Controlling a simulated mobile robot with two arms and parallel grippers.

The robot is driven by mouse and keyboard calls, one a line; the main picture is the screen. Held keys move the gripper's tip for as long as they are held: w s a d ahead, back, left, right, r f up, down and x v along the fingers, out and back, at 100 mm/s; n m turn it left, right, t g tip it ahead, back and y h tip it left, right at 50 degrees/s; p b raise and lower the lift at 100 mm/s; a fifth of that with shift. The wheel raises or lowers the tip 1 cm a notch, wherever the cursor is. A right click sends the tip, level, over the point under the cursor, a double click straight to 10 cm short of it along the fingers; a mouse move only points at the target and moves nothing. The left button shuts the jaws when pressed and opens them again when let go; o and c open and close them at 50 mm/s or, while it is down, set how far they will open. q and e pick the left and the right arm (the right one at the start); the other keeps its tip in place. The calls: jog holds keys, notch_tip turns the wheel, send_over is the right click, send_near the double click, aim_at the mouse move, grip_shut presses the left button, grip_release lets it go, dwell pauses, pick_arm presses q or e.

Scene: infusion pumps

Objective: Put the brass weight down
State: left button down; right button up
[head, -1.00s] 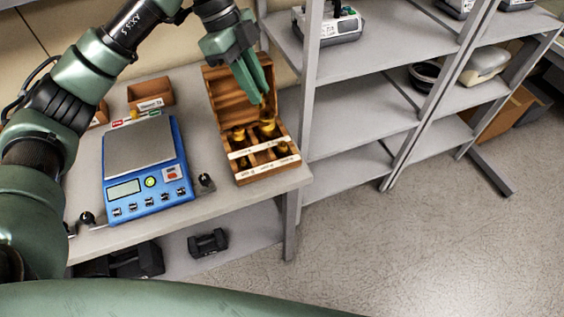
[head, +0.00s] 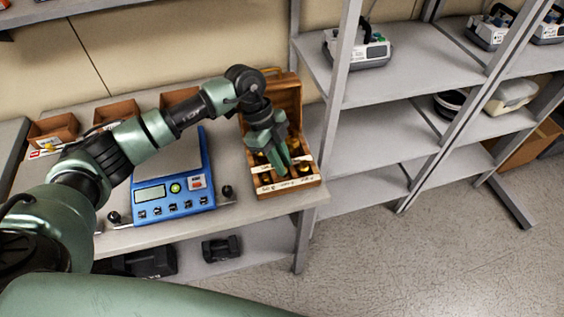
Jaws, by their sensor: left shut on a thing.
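The open wooden box (head: 290,188) stands at the right end of the bench, with its lid (head: 287,97) raised at the back. Brass weights (head: 303,168) show in its compartments behind pale label strips. My left gripper (head: 281,170) points down over the box, its fingertips low and close to the compartments. It is shut on a brass weight, which the fingers mostly hide. I cannot tell whether that weight touches the box floor. My right gripper is not in view.
A blue scale (head: 173,194) with a grey pan stands left of the box, partly behind my arm. Small bins (head: 53,130) line the back of the bench. A metal shelf (head: 385,75) with devices stands to the right.

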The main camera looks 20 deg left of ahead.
pick_arm(q)
jog(key=shift+f, duration=0.7)
jog(key=shift+f, duration=0.1)
jog(key=c, duration=1.3)
grip_release()
jog(key=shift+a+r, duration=0.2)
jog(key=shift+r, duration=0.25)
jog(key=b+v, duration=0.3)
jog(key=v, duration=0.8)
jog(key=shift+r, duration=0.15)
jog(key=shift+w+d, duration=0.1)
